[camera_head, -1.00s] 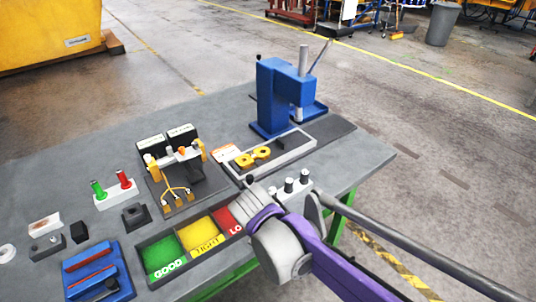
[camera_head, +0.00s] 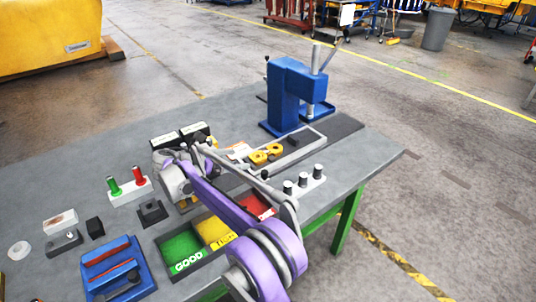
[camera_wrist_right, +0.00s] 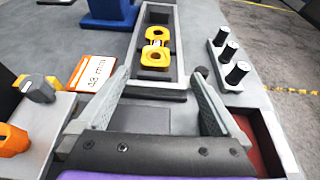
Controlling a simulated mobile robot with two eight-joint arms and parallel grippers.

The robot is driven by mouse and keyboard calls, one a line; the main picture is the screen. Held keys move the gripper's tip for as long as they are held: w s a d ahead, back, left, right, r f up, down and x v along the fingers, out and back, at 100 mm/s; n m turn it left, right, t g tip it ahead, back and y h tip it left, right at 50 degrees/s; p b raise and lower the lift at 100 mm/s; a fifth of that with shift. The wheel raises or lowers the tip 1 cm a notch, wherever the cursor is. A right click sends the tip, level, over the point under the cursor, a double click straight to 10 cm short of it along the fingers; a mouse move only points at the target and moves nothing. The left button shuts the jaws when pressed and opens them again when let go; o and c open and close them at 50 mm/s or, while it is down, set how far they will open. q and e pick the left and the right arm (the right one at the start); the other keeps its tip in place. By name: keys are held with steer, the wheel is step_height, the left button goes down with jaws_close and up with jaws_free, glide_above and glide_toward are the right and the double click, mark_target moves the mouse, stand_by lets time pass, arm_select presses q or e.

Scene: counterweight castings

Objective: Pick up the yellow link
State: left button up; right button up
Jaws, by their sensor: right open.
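The yellow link (camera_head: 266,153), a plate with two round ends and holes, lies in a narrow grey tray (camera_head: 313,145) on the bench. In the right wrist view the link (camera_wrist_right: 155,47) is ahead of my right gripper (camera_wrist_right: 161,82), roughly in line with the gap between its fingers. The right gripper is open and empty, with its fingertips over the near end of the tray, short of the link. In the head view the right gripper (camera_head: 240,166) is partly hidden among my arm parts. My left gripper is not in view.
A dark block (camera_head: 293,141) lies in the tray beyond the link. A white block with several dark pins (camera_head: 303,184) stands to the right. A blue press (camera_head: 285,95) stands behind. An "18 mm" card (camera_wrist_right: 93,73) lies left of the tray. Coloured bins (camera_head: 213,230) sit in front.

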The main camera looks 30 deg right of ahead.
mark_target(260, 156)
steer(key=x, duration=0.4)
steer(key=shift+d, duration=0.1)
steer(key=x, duration=0.5)
steer(key=shift+w+d+f+p, duration=0.2)
steer(key=shift+w+f+p, duration=0.05)
steer(key=shift+w+p, duration=0.2)
jaws_close()
steer(key=shift+r, duration=0.1)
